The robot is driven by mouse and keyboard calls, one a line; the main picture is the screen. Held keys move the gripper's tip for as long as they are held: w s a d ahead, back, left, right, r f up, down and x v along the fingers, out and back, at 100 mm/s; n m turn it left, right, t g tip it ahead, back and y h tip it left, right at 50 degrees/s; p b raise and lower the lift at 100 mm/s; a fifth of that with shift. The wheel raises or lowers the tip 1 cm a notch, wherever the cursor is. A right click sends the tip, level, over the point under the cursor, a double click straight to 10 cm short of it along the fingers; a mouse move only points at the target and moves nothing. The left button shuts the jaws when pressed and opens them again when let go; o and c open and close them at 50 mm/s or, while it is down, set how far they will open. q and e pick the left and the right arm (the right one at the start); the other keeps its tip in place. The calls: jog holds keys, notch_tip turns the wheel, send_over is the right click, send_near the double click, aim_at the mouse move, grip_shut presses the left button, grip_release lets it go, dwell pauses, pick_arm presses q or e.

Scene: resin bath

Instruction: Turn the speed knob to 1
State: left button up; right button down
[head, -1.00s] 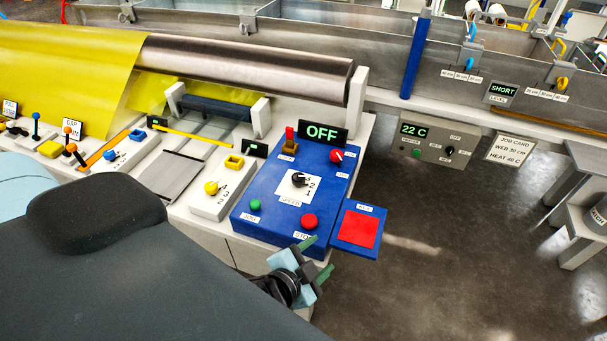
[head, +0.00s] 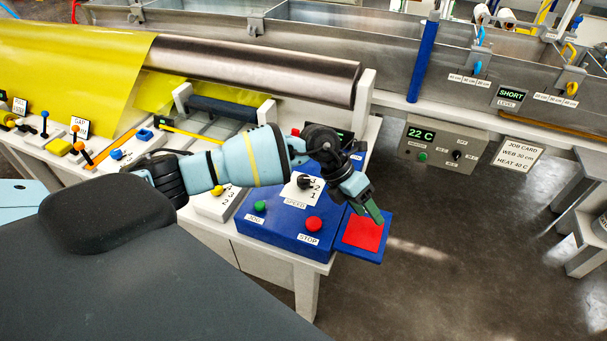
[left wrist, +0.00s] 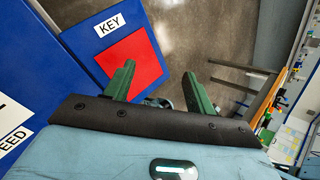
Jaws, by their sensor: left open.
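The black speed knob (head: 304,181) sits on a white plate marked with numbers and SPEED, on the blue control box (head: 268,226). The numbers 2 and 1 show beside it; the arm partly covers the area above. My left gripper (head: 376,214) is open and empty, above the red square pad (head: 362,233) at the box's right side, to the right of the knob. In the left wrist view its two green fingers (left wrist: 160,92) stand apart, near the red pad marked KEY (left wrist: 131,60). Only the edge of the SPEED label (left wrist: 12,140) shows there. My right gripper is not in view.
A green button (head: 260,206) and a red STOP button (head: 314,223) are on the box near the knob. A yellow knob (head: 220,188) is on a white panel to the left. A grey box reading 22 C (head: 443,141) hangs behind. Open floor lies to the right.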

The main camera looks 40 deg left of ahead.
aim_at(303, 179)
pick_arm(q)
jog(key=w+a+y, duration=0.1)
jog(key=a, duration=0.2)
jog(key=w+a+r+y, duration=0.1)
jog(key=a+y, duration=0.1)
jog(key=a, duration=0.2)
jog(key=a+r+y, duration=0.1)
jog(key=a, duration=0.3)
jog(key=shift+w+y, duration=0.3)
jog(key=shift+w, duration=0.1)
jog(key=a+r+y, duration=0.1)
jog(key=a, duration=0.1)
jog(key=a+r+y, duration=0.1)
jog(key=a, duration=0.2)
jog(key=a+r+n+g+y, duration=0.1)
jog(key=a, duration=0.2)
jog(key=shift+w+a, duration=0.15)
jog(key=shift+w, duration=0.05)
jog(key=shift+f, duration=4)
jog(key=c, duration=1)
jog(key=shift+o, duration=0.2)
